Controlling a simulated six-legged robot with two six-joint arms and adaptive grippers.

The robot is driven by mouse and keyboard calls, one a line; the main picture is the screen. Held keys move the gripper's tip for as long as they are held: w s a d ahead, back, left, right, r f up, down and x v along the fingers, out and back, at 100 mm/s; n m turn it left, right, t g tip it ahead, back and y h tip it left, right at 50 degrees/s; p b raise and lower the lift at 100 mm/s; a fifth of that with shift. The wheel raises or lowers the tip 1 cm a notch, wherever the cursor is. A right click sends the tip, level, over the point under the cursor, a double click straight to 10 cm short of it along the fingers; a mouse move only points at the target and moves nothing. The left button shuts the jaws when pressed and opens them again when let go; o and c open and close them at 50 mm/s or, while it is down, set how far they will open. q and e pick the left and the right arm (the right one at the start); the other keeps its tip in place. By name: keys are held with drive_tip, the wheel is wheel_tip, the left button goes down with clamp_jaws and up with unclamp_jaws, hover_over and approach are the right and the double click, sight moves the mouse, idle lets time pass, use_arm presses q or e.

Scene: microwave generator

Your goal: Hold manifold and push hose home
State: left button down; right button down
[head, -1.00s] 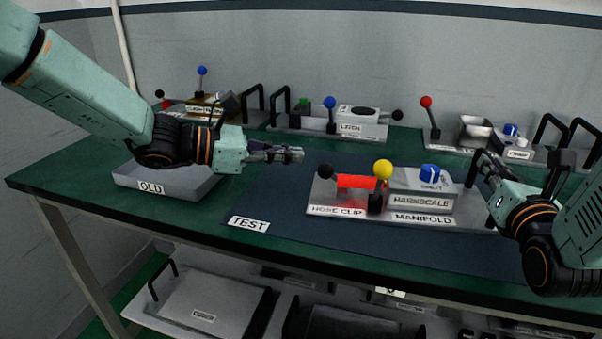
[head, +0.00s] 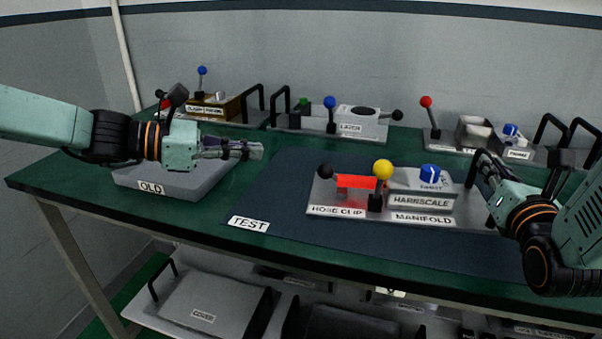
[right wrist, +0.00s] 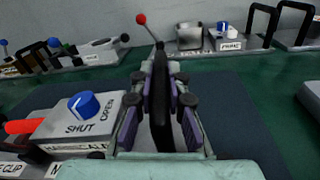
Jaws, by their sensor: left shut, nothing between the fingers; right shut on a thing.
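The manifold (head: 465,217) is a grey plate on the dark mat, with a label reading MANIFOLD. On it are a red hose (head: 360,181) at the HOSE CLIP label, a black-knobbed lever (head: 325,171), a yellow-knobbed lever (head: 382,170) and a blue knob (head: 430,173) on a grey block. In the right wrist view the blue knob (right wrist: 84,104) sits by SHUT and OPEN marks. My right gripper (right wrist: 160,95) is shut on the manifold's black handle (right wrist: 160,105) at its right end. My left gripper (head: 258,150) is shut and empty, above the mat's left edge, left of the hose and apart from it.
A grey tray (head: 195,186) labelled OLD stands at the left under my left arm. Several other lever units, including the LASER unit (head: 362,122), line the back of the green table. The dark mat (head: 300,240) is clear in front of the manifold.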

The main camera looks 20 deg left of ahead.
drive_tip(key=shift+s+f, duration=0.1)
drive_tip(key=shift+f, duration=0.2)
drive_tip(key=c, duration=1.7)
unclamp_jaws()
drive_tip(key=shift+c, duration=0.2)
drive_tip(key=shift+o, duration=1.4)
drive_tip(key=shift+w, duration=0.2)
drive_tip(key=shift+o, duration=1)
drive_tip(key=shift+r, duration=0.1)
drive_tip(key=shift+s+r, duration=0.1)
